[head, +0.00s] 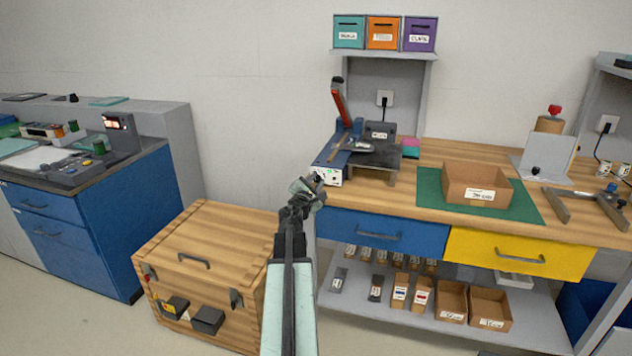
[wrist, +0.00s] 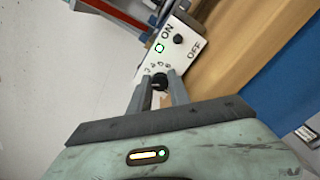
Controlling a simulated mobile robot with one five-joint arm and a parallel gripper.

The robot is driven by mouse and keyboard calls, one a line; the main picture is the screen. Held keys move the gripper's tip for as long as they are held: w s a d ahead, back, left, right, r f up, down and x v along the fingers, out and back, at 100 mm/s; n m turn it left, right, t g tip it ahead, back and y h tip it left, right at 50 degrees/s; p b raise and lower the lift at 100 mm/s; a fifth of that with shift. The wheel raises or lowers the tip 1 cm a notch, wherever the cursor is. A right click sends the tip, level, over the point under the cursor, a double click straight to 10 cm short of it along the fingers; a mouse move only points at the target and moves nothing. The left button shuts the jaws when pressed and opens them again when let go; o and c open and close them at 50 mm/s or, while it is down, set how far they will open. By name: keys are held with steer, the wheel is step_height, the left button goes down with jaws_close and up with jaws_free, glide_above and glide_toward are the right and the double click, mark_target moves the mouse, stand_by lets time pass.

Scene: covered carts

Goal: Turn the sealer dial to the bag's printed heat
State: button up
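The sealer (head: 378,157) is a blue and grey machine with a raised red-handled arm, standing on the wooden bench. Its white front panel (wrist: 187,48) shows ON and OFF beside a black switch knob (wrist: 178,38), and a lit green square. The dark dial (wrist: 160,82) is on the same panel, with small numbers around 3 to 6 showing; its pointer setting cannot be read. My gripper (wrist: 160,80), also in the head view (head: 308,184), has a finger on each side of the dial. Whether the fingers press it is unclear. I cannot make out a bag with readable print.
A cardboard box (head: 474,185) sits on a green mat right of the sealer. Blue and yellow drawers are below the bench top. A wooden chest (head: 208,262) stands at the lower left. Labelled bins (head: 383,33) sit on the shelf above.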

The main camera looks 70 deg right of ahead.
steer(key=o, duration=0.4)
steer(key=shift+a, duration=0.1)
steer(key=a, duration=0.7)
steer(key=shift+s+a, duration=0.3)
steer(key=shift+a, duration=0.05)
steer(key=shift+w, duration=0.1)
